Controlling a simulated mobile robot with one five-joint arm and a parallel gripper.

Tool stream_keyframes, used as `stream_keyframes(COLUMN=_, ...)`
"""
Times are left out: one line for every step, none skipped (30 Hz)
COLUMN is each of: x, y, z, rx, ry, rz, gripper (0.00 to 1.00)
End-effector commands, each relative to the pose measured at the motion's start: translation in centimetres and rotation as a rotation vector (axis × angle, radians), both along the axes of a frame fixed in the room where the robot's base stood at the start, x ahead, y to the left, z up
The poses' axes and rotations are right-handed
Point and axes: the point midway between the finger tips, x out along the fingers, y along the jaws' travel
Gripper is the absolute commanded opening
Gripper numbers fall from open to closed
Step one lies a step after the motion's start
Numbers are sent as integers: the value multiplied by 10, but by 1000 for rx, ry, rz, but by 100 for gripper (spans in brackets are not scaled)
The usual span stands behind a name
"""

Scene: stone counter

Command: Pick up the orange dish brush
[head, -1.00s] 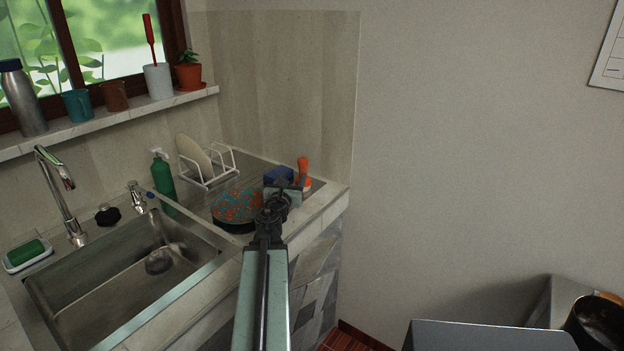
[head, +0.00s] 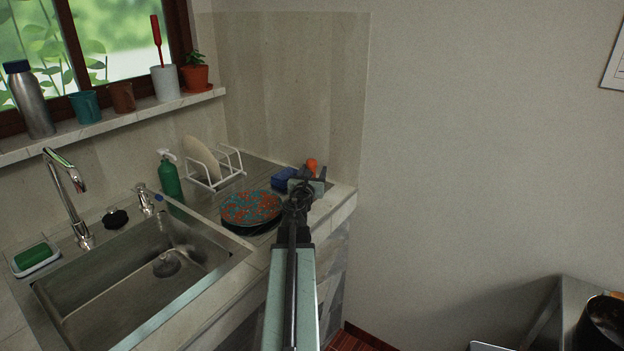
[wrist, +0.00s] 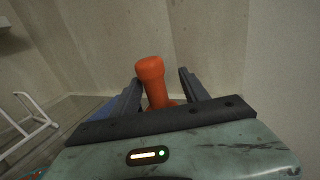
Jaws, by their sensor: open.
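The orange dish brush (head: 312,164) stands at the back right corner of the counter, with only the top of its handle showing past my gripper in the head view. In the wrist view the orange handle (wrist: 152,75) rises upright between the two fingers, its lower part hidden behind my gripper's body. My gripper (head: 309,174) is open, with a finger on each side of the handle and gaps visible on both sides. I cannot tell how deep the handle sits between the fingers.
A blue sponge (head: 284,179) lies just left of my gripper. A patterned orange and teal dish (head: 250,208), a white rack (head: 216,178) with a plate and a green bottle (head: 169,177) stand further left. The sink (head: 140,270) is at the front left. The wall rises close behind the brush.

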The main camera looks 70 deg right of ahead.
Motion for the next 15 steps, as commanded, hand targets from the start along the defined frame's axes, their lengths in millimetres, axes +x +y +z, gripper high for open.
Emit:
stream_keyframes(x=2, y=-7, z=0, rx=0, ry=0, rz=2, gripper=53)
stream_keyframes(x=3, y=-7, z=0, rx=0, ry=0, rz=3, gripper=53)
stream_keyframes(x=4, y=-7, z=0, rx=0, ry=0, rz=5, gripper=53)
stream_keyframes(x=4, y=-6, z=0, rx=0, ry=0, rz=6, gripper=53)
stream_keyframes(x=5, y=-5, z=0, rx=0, ry=0, rz=6, gripper=53)
stream_keyframes(x=5, y=-5, z=0, rx=0, ry=0, rz=7, gripper=53)
stream_keyframes(x=5, y=-4, z=0, rx=0, ry=0, rz=7, gripper=53)
stream_keyframes(x=5, y=-4, z=0, rx=0, ry=0, rz=7, gripper=44)
stream_keyframes(x=6, y=-4, z=0, rx=0, ry=0, rz=7, gripper=33)
stream_keyframes(x=6, y=-4, z=0, rx=0, ry=0, rz=7, gripper=25)
stream_keyframes(x=6, y=-4, z=0, rx=0, ry=0, rz=7, gripper=17)
stream_keyframes(x=6, y=-4, z=0, rx=0, ry=0, rz=7, gripper=5)
stream_keyframes(x=6, y=-4, z=0, rx=0, ry=0, rz=7, gripper=0)
stream_keyframes(x=6, y=-4, z=0, rx=0, ry=0, rz=7, gripper=0)
stream_keyframes(x=5, y=-4, z=0, rx=0, ry=0, rz=7, gripper=0)
